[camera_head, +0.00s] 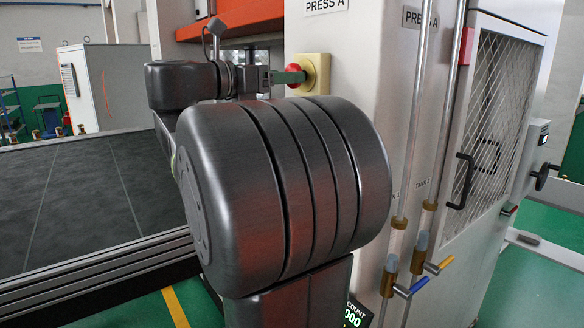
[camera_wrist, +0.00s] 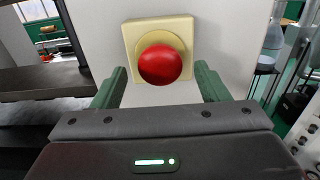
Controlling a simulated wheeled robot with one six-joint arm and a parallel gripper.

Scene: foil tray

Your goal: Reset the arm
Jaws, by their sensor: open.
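My arm, dark grey, fills the middle of the head view and reaches toward the press panel. My gripper (camera_wrist: 162,72) is open, with one green finger on each side in the wrist view. A red mushroom button (camera_wrist: 160,64) on a square yellow housing (camera_wrist: 137,42) sits straight ahead, in the gap between the fingers. The fingers hold nothing. In the head view my gripper (camera_head: 288,77) is close in front of the red button (camera_head: 296,68) and overlaps part of it. Whether anything touches the button I cannot tell.
The white press cabinet (camera_head: 340,60), labelled PRESS A, stands behind the button. To its right are vertical pipes with valves (camera_head: 391,262) and a mesh door (camera_head: 495,110) with a black handle. A dark conveyor-like surface (camera_head: 80,200) lies left. Green floor shows at lower right.

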